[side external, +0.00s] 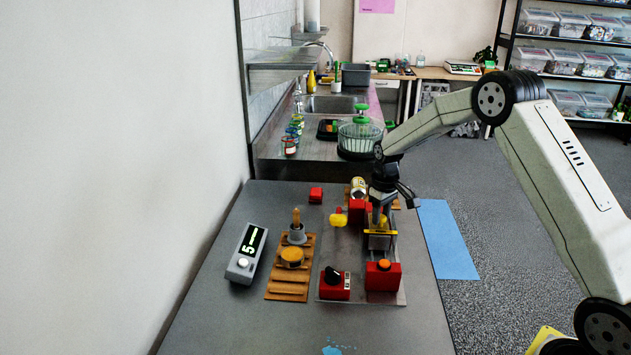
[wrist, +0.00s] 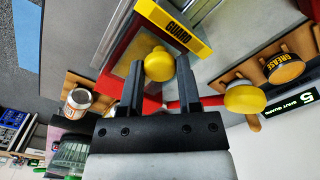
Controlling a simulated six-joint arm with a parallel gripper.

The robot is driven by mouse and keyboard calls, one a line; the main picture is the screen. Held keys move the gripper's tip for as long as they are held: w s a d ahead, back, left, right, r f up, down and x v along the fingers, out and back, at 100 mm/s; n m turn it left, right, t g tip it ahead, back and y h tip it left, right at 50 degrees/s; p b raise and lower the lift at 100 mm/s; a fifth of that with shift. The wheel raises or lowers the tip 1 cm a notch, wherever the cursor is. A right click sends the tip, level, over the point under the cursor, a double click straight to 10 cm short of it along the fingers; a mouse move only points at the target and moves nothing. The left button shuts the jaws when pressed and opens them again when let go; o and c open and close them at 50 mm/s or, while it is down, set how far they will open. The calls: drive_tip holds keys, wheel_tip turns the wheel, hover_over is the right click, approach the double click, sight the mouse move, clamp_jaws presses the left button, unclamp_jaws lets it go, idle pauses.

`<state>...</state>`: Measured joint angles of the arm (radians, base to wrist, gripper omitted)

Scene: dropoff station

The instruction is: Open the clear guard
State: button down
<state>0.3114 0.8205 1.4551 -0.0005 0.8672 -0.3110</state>
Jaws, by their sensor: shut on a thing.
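My gripper (side external: 379,216) points down over the guard at the machine plate's far right. In the wrist view its two dark fingers (wrist: 159,78) are shut on a round yellow knob (wrist: 159,65). The guard's yellow bar (wrist: 175,28), marked GUARD, lies just beyond the fingertips. In the side view the bar (side external: 380,233) sits below the gripper, behind a red box with an orange button (side external: 384,267). The clear pane is hard to make out, and I cannot tell how far it stands open. The gripper hides much of the knob in the side view.
A yellow-knobbed red lever (side external: 338,218) stands close left of my gripper. A red box with a black dial (side external: 335,284) is at the front. A can (side external: 358,187) stands behind. Left are a wooden rack (side external: 288,284) with a grease tin (side external: 292,257), and a display (side external: 247,252).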

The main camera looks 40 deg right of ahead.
drive_tip(key=shift+w+d+r, duration=0.1)
drive_tip(key=shift+w+d, duration=0.55)
drive_tip(key=shift+w, duration=0.1)
drive_tip(key=shift+c, duration=1.4)
unclamp_jaws()
wheel_tip(320, 180, up, 8)
drive_tip(key=shift+s+a, duration=0.1)
drive_tip(key=shift+a, duration=0.05)
